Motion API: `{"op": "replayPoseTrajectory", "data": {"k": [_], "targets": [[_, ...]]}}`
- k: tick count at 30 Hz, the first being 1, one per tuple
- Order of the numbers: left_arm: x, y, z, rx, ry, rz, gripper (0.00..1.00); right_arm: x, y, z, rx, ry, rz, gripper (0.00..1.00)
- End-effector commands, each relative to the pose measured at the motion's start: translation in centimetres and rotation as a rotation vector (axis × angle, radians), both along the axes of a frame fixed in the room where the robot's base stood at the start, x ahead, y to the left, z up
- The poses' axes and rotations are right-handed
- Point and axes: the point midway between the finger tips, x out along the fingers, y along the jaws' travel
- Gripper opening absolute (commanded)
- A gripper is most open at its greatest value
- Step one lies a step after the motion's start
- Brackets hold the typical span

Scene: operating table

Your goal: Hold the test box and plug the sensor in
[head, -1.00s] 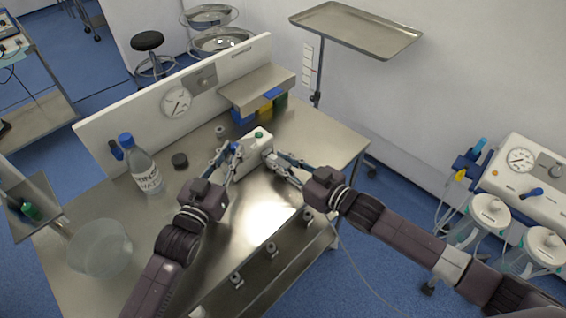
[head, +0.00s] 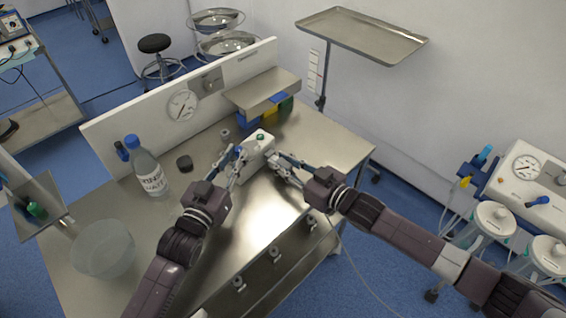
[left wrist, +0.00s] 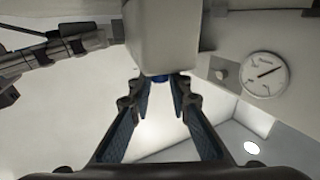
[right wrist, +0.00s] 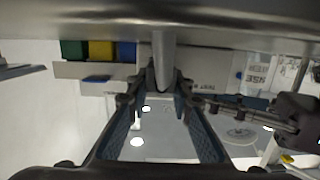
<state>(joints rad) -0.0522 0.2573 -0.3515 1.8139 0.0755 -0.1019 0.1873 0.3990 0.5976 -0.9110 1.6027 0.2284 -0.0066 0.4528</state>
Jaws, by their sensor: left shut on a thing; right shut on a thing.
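The white test box (head: 260,148), with a green button on top, is at the middle of the table between my two grippers. My left gripper (head: 240,155) is shut at the box's left end, beside a blue part (head: 239,151). In the left wrist view, a white block (left wrist: 162,35) fills the top centre, with the blue part at its end between the fingertips. My right gripper (head: 275,160) is shut at the box's right side. In the right wrist view, a grey tapered piece (right wrist: 163,60), seemingly the sensor, lies between its fingertips. Whether it touches the box is unclear.
A bottle with a blue cap (head: 147,170), a dark round cap (head: 184,163) and a clear bowl (head: 103,248) stand at left on the table. A raised shelf (head: 262,92) with coloured blocks below stands behind the box. Metal posts (head: 275,251) line the front edge.

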Motion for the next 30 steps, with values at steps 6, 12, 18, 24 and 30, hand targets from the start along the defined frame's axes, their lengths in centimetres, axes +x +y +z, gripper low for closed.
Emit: {"op": "replayPoseTrajectory", "data": {"k": [6,12,18,24,30], "targets": [[-0.2,-0.7,-0.1,-0.009,0.003,-0.010,0.00,-0.3,1.3,0.4,0.019,-0.004,0.058,0.27],[-0.2,-0.6,-0.1,-0.009,0.004,-0.009,0.00,-0.2,1.1,0.4,0.016,-0.003,0.054,0.41],[-0.2,-0.4,-0.1,-0.006,0.003,-0.007,0.00,-0.1,0.8,0.3,0.012,-0.003,0.050,0.41],[-0.1,-0.3,-0.1,-0.004,0.003,-0.005,0.00,-0.4,0.3,0.2,0.009,0.000,0.047,0.41],[-0.1,-0.2,-0.1,-0.003,0.002,-0.004,0.00,-2.6,-2.0,0.5,0.006,0.001,0.047,0.41]]}}
